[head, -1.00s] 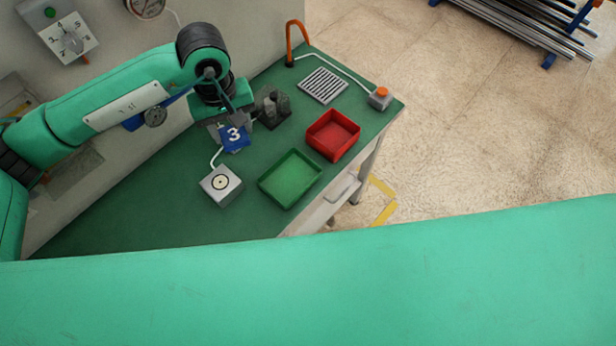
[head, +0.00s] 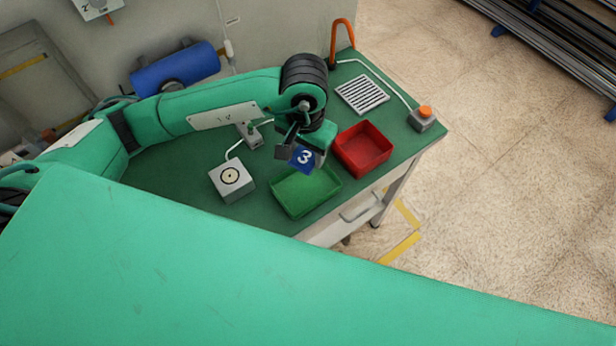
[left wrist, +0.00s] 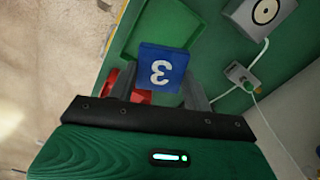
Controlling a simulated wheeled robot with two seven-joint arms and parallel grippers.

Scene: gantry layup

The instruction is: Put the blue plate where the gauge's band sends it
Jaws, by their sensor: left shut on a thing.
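The blue plate (head: 304,158), marked with a white 3, is held by my left gripper (head: 300,150), which is shut on it. In the head view the plate is above the far edge of the green tray (head: 306,205). In the left wrist view the plate (left wrist: 163,66) sits between the two fingers, partly in front of the green tray (left wrist: 140,22). The red tray (head: 363,149) stands to the right of the green tray. My right gripper is not in view.
A grey box with a round white disc (head: 231,179) stands left of the green tray. A slotted grate (head: 362,95), an orange hook-shaped post (head: 342,38) and a box with an orange button (head: 422,118) are at the far right of the green bench.

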